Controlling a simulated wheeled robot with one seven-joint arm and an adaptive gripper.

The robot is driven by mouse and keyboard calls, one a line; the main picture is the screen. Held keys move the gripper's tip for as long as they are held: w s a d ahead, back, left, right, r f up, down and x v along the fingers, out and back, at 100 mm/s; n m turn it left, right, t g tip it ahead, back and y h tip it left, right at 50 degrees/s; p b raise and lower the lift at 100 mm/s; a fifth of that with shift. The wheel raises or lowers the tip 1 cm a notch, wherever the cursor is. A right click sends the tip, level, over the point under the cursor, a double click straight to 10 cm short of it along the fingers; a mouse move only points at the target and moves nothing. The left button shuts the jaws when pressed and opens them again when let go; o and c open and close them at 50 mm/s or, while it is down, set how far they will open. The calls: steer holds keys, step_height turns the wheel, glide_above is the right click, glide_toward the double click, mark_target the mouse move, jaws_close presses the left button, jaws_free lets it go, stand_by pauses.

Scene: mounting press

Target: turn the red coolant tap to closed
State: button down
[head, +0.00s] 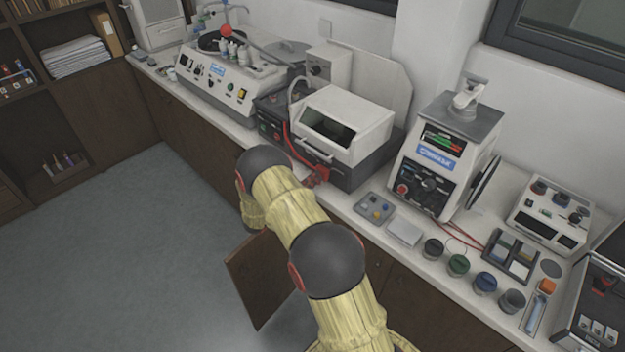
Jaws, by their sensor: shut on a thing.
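I cannot make out the red coolant tap with certainty in the head view. My own yellow arm with its dark round joints crosses the lower middle of the view and bends down in front of the bench. My gripper is hidden behind or below the arm, so its fingers and whatever they touch do not show. A brown cabinet door (254,280) stands open below the bench, left of my arm. The inside of that cabinet is hidden by the arm and the door.
The white bench (455,292) runs along the wall. It carries a white hooded machine (345,117) with a small red item (316,177) at its front, a mounting press (440,160) and several jars (458,265). The grey floor (110,240) at left is clear.

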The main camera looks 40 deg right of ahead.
steer(key=c, duration=1.8)
jaws_free()
steer(key=shift+c, duration=0.2)
steer(key=shift+a, duration=0.1)
steer(key=a, duration=1.1)
steer(key=shift+s+a, duration=0.4)
